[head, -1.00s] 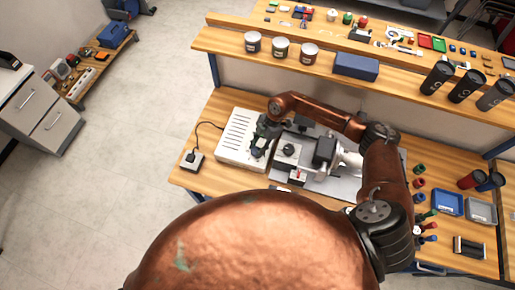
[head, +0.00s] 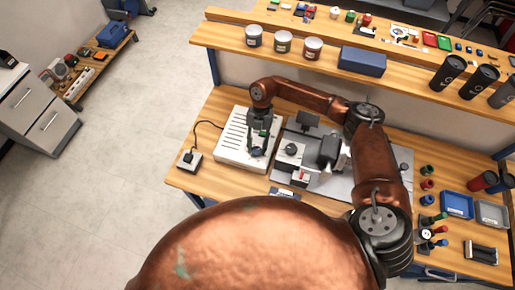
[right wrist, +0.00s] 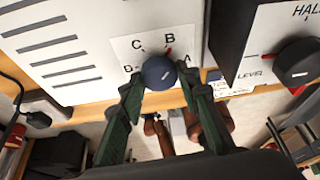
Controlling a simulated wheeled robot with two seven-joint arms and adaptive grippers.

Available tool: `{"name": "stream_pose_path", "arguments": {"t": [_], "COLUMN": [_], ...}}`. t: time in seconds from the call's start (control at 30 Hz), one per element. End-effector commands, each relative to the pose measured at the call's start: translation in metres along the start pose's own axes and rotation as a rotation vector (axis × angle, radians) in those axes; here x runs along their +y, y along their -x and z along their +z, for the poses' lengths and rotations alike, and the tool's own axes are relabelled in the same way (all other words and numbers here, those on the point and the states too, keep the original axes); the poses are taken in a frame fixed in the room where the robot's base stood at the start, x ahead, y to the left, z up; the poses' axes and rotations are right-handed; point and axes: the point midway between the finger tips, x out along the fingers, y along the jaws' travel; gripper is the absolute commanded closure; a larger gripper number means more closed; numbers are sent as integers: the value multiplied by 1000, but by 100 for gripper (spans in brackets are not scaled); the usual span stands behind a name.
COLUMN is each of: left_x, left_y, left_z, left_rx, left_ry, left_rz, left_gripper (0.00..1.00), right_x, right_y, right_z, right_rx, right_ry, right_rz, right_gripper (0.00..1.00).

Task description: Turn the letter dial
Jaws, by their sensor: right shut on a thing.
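The letter dial (right wrist: 159,73) is a round dark blue knob on a white panel, with the letters D, C, B and A around it. A red pointer mark shows at its edge, just under the B. My right gripper (right wrist: 160,84) has its green fingers on either side of the knob, shut on it. In the head view, the right gripper (head: 257,146) reaches down to the white slotted box (head: 233,139), and the dial is hard to make out there. My left gripper is not in view.
Beside the white box is a grey machine plate (head: 340,188) with a dark knob unit (head: 291,150). A black LEVEL dial (right wrist: 297,62) is at the right in the wrist view. A small switch box (head: 190,160) sits left. Cups stand on the shelf behind.

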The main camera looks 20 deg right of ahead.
Motion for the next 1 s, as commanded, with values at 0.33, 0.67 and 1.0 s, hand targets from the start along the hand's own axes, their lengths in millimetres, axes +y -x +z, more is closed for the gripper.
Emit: {"name": "stream_pose_path", "arguments": {"t": [0.33, 0.67, 1.0], "left_x": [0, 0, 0], "left_y": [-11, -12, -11], "left_z": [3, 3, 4], "left_rx": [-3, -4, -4], "left_ry": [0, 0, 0], "left_rz": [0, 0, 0], "left_gripper": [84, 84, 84], "right_x": [1, 0, 0], "right_y": [-2, -2, -2], "right_z": [-1, -2, -2], "right_rx": [3, 4, 4], "right_ry": [128, 150, 149], "right_rz": [-55, -65, -64], "right_gripper": [93, 93, 61]}}
